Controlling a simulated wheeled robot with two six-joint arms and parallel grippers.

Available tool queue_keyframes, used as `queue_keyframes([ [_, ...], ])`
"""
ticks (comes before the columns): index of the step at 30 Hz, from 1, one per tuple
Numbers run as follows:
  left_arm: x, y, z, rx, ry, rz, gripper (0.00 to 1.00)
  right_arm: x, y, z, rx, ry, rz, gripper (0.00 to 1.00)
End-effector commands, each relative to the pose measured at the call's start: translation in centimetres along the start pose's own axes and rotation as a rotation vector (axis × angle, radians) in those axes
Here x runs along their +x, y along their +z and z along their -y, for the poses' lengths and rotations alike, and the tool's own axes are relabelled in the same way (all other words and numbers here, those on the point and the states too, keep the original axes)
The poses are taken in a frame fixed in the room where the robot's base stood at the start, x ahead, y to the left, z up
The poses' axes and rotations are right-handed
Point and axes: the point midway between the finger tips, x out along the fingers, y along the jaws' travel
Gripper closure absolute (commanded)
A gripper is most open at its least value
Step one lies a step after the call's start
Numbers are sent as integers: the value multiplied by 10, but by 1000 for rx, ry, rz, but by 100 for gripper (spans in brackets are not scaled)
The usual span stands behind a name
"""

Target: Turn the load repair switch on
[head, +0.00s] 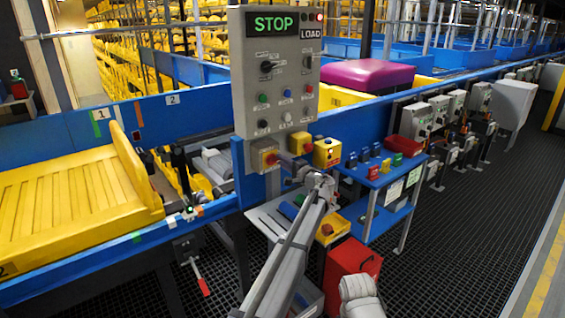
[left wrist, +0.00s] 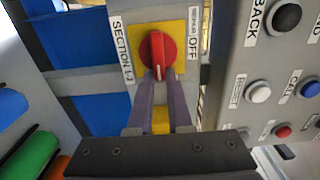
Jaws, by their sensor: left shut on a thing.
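The repair switch is a red rotary knob (left wrist: 157,48) on a yellow plate (left wrist: 194,42), with labels reading "SECTION 1-2" and, partly, "OFF" on either side. A white mark on the knob points toward my fingers in the left wrist view. My left gripper (head: 279,159), also in the left wrist view (left wrist: 162,76), is shut on the knob's near end. The panel display (head: 272,24) reads STOP in green, with LOAD beside it. My right gripper is not in view.
A yellow tilted tray (head: 70,200) lies on the conveyor at left. A small blue table (head: 372,182) with a red bin and switch boxes stands right of the panel. A red box (head: 350,270) stands on the floor. The aisle at right is clear.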

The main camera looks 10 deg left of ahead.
Motion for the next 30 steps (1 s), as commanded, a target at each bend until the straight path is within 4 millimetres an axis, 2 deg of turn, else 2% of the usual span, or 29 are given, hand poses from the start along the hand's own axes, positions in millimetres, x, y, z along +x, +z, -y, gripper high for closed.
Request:
queue_keyframes([
  [15, 2, 4, -1, 15, 1, 9, 100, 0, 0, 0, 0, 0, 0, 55],
  [16, 2, 4, -1, 15, 1, 10, 79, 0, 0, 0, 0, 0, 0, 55],
  [23, 2, 3, 0, 16, 0, 7, 53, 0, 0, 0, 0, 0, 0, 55],
  [30, 2, 2, 0, 16, -2, 4, 52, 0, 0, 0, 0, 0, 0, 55],
])
